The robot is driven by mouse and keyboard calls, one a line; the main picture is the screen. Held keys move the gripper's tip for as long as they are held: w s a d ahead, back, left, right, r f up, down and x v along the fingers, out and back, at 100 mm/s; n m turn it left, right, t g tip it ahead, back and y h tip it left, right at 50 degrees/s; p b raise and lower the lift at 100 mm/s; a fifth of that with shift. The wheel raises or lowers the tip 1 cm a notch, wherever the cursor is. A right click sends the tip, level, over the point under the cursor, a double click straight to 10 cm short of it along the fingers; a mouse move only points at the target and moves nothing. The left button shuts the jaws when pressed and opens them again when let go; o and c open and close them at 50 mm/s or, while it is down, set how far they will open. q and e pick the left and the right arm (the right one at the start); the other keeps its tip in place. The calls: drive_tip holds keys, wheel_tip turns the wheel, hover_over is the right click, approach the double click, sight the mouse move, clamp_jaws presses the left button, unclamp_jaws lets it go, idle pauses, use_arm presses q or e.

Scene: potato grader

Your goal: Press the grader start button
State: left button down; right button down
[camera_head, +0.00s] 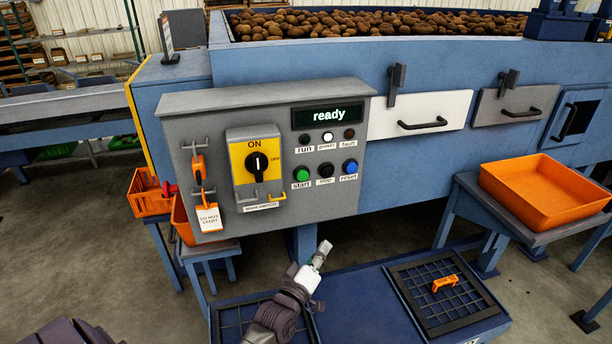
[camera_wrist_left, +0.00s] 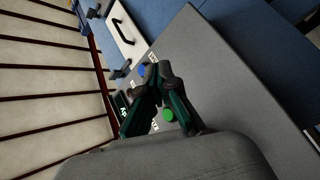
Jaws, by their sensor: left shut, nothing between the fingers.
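The grader's grey control panel (camera_head: 270,215) faces me. The green start button (camera_head: 301,175) sits at its lower middle, left of the black stop button (camera_head: 325,171) and the blue reset button (camera_head: 350,167). The display (camera_head: 328,115) reads "ready". My left gripper (camera_head: 323,247) is below the panel's lower edge, apart from the buttons. In the left wrist view its fingers (camera_wrist_left: 158,72) are shut and empty, with the green button (camera_wrist_left: 168,115) and the blue button (camera_wrist_left: 142,70) visible beyond them. My right gripper is not in view.
The yellow main switch (camera_head: 255,163) has its handle upright at ON. An orange lock and a "do not start" tag (camera_head: 209,217) hang at the panel's left. A blue platform with dark grates (camera_head: 440,290) lies below. An orange tray (camera_head: 545,190) stands right.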

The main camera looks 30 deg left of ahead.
sight(302, 176)
use_arm(q)
wheel_tip(302, 176, up, 12)
drive_tip(key=a+n+t+y, duration=0.2)
drive_tip(key=n+t, duration=0.1)
drive_tip(key=n, duration=0.1)
drive_tip(key=shift+w+a+y, duration=0.25)
drive_tip(key=shift+a+y, duration=0.05)
drive_tip(key=shift+a, duration=0.05)
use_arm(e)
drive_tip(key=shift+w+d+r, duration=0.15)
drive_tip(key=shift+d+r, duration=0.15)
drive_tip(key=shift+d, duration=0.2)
use_arm(q)
drive_tip(key=shift+f, duration=0.1)
